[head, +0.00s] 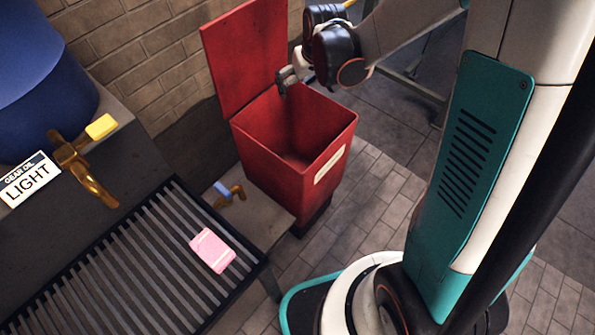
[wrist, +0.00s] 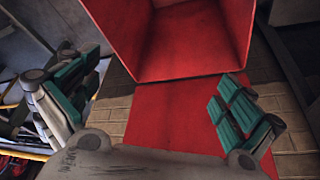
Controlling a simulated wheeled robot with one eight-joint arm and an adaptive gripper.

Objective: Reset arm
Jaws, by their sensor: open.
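My gripper (head: 287,76) is over the back of an open red bin (head: 338,143) in the head view, near its raised red lid (head: 243,55). In the wrist view my gripper (wrist: 160,100) has its two teal-padded fingers spread wide apart with nothing between them. The red bin (wrist: 185,40) fills the upper middle of that view, and the lid (wrist: 172,112) shows between the fingers. The part of the bin's inside that shows in the head view looks empty. My arm reaches in from the upper right.
A pink object (head: 212,250) lies on a slatted grate (head: 130,270). A brass tap with a yellow handle (head: 85,165) sits by a blue drum (head: 40,80) and a "GEAR OIL LIGHT" sign (head: 28,180). A brick wall (head: 140,55) stands behind. Tiled floor (head: 375,200) is clear right of the bin.

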